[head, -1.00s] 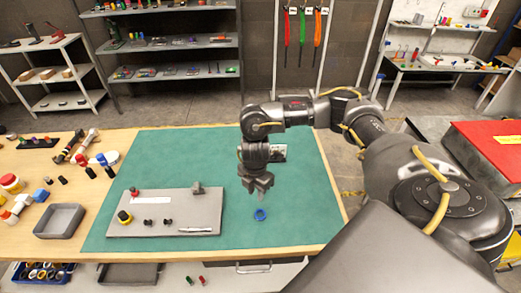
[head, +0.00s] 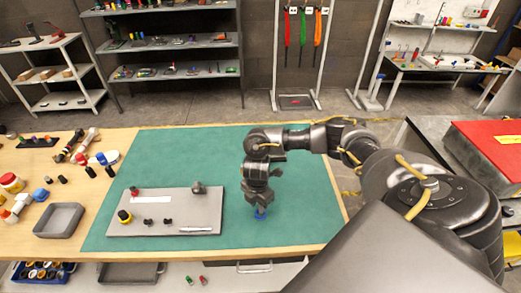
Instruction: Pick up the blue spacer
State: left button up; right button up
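The blue spacer (head: 260,214) is a small ring on the green mat (head: 285,165), right of the grey plate. My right gripper (head: 260,207) points down directly over it, with its fingertips at the spacer. The fingers hide much of the spacer, and only some blue shows between and below them. I cannot tell whether the fingers are closed on it or still apart. My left gripper is not in view.
A grey plate (head: 165,222) with knobs, black pegs and a metal pin lies left of the gripper. A grey tray (head: 60,220) and several bottles and tools are on the wooden table at left. The mat behind the gripper is clear.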

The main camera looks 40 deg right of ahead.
jog(key=shift+w+f, duration=0.1)
jog(key=shift+f, duration=1.05)
grip_shut()
jog(key=shift+r, duration=0.1)
